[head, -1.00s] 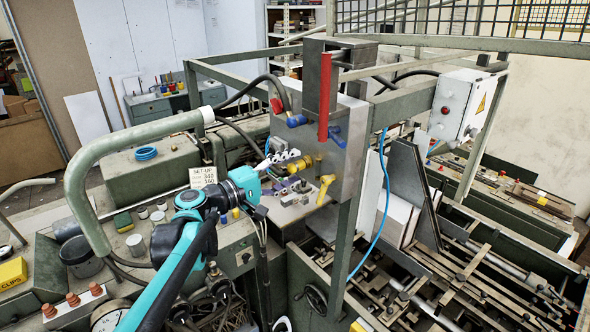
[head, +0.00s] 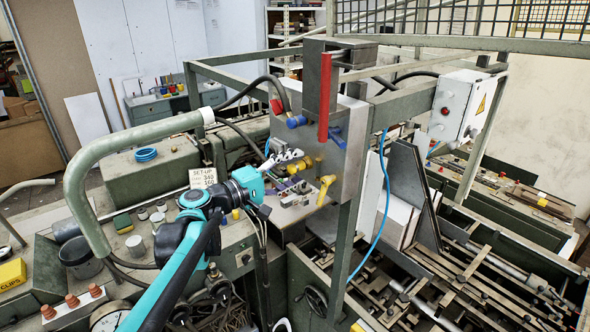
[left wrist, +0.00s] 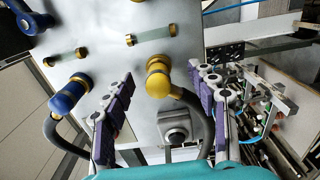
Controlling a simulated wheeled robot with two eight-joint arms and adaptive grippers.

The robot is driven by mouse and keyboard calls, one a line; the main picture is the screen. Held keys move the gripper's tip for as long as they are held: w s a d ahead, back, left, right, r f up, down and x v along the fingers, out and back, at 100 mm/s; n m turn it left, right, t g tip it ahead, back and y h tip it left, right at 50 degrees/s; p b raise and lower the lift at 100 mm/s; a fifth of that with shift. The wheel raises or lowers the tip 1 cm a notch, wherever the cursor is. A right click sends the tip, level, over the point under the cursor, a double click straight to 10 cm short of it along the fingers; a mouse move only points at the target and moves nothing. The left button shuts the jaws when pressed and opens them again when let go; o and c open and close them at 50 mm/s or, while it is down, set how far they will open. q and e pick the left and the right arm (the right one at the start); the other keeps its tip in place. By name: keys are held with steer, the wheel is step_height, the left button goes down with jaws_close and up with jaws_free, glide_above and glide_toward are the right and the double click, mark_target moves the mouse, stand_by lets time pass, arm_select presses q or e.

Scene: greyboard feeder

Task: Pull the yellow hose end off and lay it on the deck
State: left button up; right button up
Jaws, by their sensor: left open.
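The yellow hose end (head: 299,166) sits at the grey metal panel (head: 351,130). In the left wrist view the yellow hose end (left wrist: 158,82) has a dark hose curving from it toward the lower right, passing behind the right finger. My left gripper (head: 302,170) is open, with one finger above and one below the hose end. In the left wrist view my left gripper (left wrist: 163,82) has its purple-padded fingers on either side of it, with visible gaps. The grey deck (head: 284,215) lies below the panel. My right gripper is not in view.
A blue hose end (left wrist: 70,94) stands left of the fingers in the left wrist view.

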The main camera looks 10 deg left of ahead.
mark_target(289, 171)
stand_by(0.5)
arm_select(q)
jaws_close()
steer(key=shift+r, duration=0.1)
steer(key=shift+s+a, duration=0.25)
steer(key=shift+a, duration=0.1)
steer(key=shift+v, duration=2.6)
steer(key=shift+d, duration=0.15)
